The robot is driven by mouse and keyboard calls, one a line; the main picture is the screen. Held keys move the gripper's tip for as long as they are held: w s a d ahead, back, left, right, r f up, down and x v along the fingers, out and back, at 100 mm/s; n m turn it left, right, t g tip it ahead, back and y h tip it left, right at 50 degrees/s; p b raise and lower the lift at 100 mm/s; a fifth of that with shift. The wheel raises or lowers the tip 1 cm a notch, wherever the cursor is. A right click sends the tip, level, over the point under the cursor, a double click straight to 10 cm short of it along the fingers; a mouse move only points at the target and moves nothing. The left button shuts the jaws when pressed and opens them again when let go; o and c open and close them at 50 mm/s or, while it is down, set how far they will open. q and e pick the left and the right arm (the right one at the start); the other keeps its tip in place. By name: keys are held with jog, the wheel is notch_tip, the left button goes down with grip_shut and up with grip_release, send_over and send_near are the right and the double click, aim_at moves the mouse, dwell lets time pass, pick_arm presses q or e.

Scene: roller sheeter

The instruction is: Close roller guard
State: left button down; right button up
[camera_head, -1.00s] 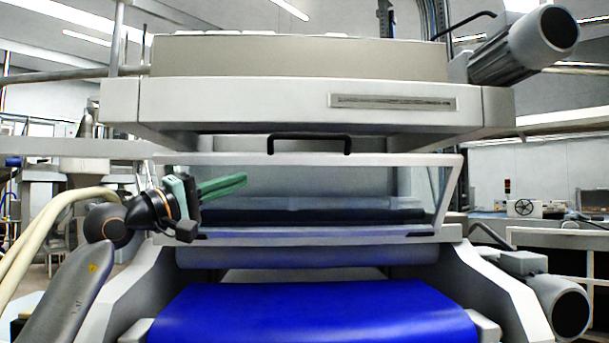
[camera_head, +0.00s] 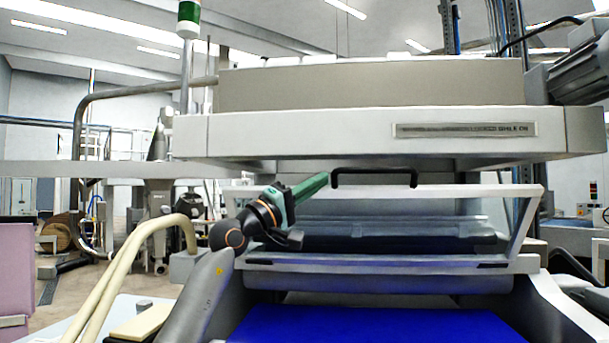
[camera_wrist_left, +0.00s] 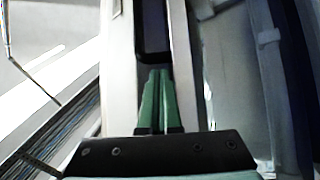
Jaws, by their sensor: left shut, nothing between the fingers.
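The roller guard (camera_head: 500,190) is a clear panel in a pale frame on the front of the sheeter. Its top edge appears to lean out towards me. A black handle (camera_head: 374,172) stands on its top edge. My left gripper (camera_head: 325,178) has green fingers, shut and empty, with the tips just left of the handle's left end. In the left wrist view the shut fingers (camera_wrist_left: 158,75) point at the dark handle (camera_wrist_left: 153,35), with the pale guard frame (camera_wrist_left: 183,60) beside them. I cannot tell whether they touch the handle. My right gripper is not in view.
The sheeter's wide white hood (camera_head: 300,135) overhangs the guard from above. A blue belt (camera_head: 370,325) runs out below it. A grey motor (camera_head: 580,70) sits at the upper right. Open floor (camera_head: 80,300) shows at the left.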

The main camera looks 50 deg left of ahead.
pick_arm(q)
jog(key=shift+w+d+r, duration=0.1)
jog(key=shift+w+r, duration=0.15)
jog(key=shift+w, duration=0.35)
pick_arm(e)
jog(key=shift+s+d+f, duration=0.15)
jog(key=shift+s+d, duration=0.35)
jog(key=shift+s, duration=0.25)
pick_arm(q)
jog(key=shift+f, duration=0.1)
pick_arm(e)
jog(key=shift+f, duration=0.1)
